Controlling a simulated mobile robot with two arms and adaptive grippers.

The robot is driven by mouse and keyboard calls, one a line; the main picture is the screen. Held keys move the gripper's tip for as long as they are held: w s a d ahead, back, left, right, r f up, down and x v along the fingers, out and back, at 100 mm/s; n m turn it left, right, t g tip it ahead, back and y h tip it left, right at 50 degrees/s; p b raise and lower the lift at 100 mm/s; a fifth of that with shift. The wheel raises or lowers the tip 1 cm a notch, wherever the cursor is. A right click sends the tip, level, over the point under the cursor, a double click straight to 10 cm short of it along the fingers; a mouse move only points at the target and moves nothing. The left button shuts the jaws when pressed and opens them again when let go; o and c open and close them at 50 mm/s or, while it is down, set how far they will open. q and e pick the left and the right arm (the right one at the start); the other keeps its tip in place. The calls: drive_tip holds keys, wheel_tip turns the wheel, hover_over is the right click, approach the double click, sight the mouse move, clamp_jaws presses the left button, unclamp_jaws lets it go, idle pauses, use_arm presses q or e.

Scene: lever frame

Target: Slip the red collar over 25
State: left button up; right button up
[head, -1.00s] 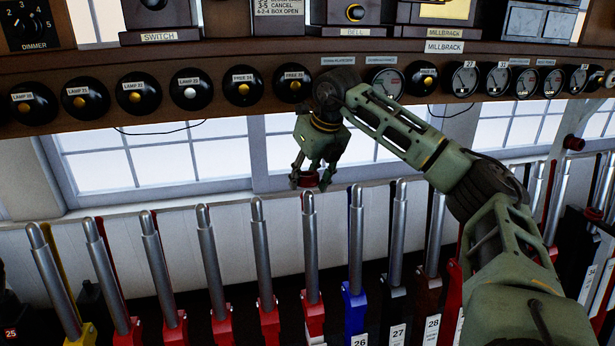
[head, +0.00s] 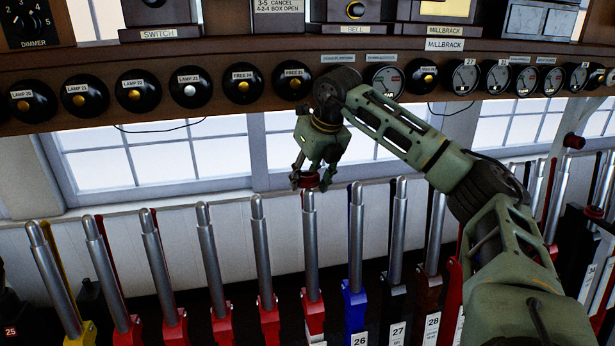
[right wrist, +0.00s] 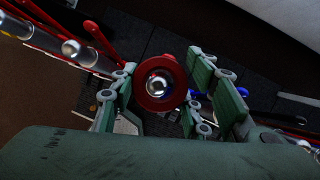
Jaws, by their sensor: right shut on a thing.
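The red collar (head: 311,181) is held in the fingers of my right gripper (head: 314,176), which points down. In the right wrist view the collar (right wrist: 159,83) is a ring between the fingers (right wrist: 160,95), and a rounded silver lever tip (right wrist: 159,86) shows inside its hole. In the head view this silver lever (head: 311,240) with a red base stands just left of the blue lever marked 26; its own number plate is not readable. The collar is right at the lever's top; I cannot tell whether it is around the tip or just above it. My left gripper is out of view.
A row of upright silver levers stands close on both sides, including the blue-based one (head: 356,240) on the right. A wooden shelf (head: 230,115) with round indicators runs above. A small "25" (head: 10,331) shows at the lower left.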

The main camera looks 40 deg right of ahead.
sight(311, 192)
drive_tip(key=shift+s+a+f+b, duration=0.1)
drive_tip(key=shift+s+f+b, duration=0.1)
drive_tip(key=shift+f+b, duration=0.9)
drive_tip(key=shift+s+a+f+b, duration=0.15)
drive_tip(key=shift+f+b, duration=0.65)
drive_tip(key=shift+f, duration=0.6)
drive_tip(key=o, duration=1.1)
drive_tip(key=shift+o, duration=1.1)
drive_tip(key=shift+p+v, duration=2.8)
drive_tip(key=shift+v, duration=1.7)
